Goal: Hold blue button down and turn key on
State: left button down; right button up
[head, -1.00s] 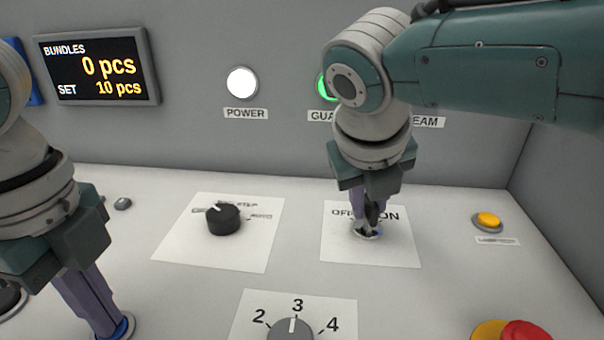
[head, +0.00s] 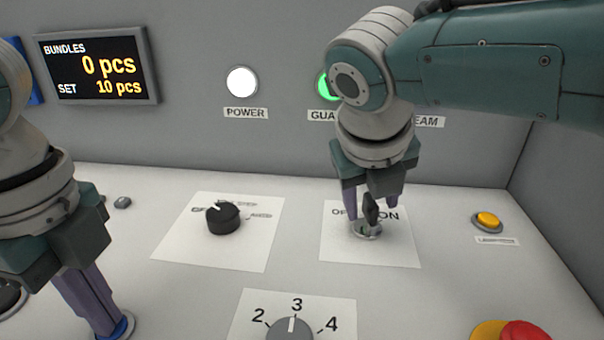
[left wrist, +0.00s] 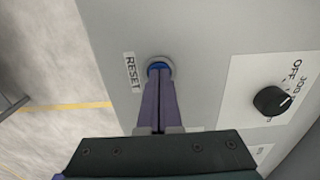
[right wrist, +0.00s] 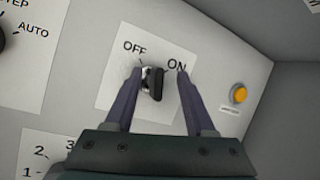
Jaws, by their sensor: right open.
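The blue button (head: 126,326), labelled RESET, shows at the lower left of the head view and in the left wrist view (left wrist: 158,67). My left gripper (head: 110,328) is shut, with its fingertips together on the button, covering much of it; I cannot tell how deep it is pressed. The black key (head: 371,209) stands in its round lock on the OFF/ON plate (head: 398,250). In the right wrist view the key (right wrist: 155,84) lies between the spread fingers of my right gripper (right wrist: 158,75), which is open, with gaps to the key. I cannot tell its exact switch position.
A black selector knob (head: 223,218) stands left of the key plate, and a numbered knob (head: 290,329) in front. A yellow button (head: 487,220) and a red mushroom button (head: 525,331) are at the right. The POWER lamp (head: 242,82) is white, another lamp green.

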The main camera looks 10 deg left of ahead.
pick_arm(q)
jog(key=shift+s+a+f, duration=0.1)
jog(key=shift+a+f, duration=0.1)
jog(key=shift+f, duration=0.15)
pick_arm(e)
jog(key=shift+f, duration=0.1)
jog(key=shift+r, duration=3.6)
pick_arm(q)
notch_tip(320, 180, up, 11)
jog(key=shift+d+f, duration=0.2)
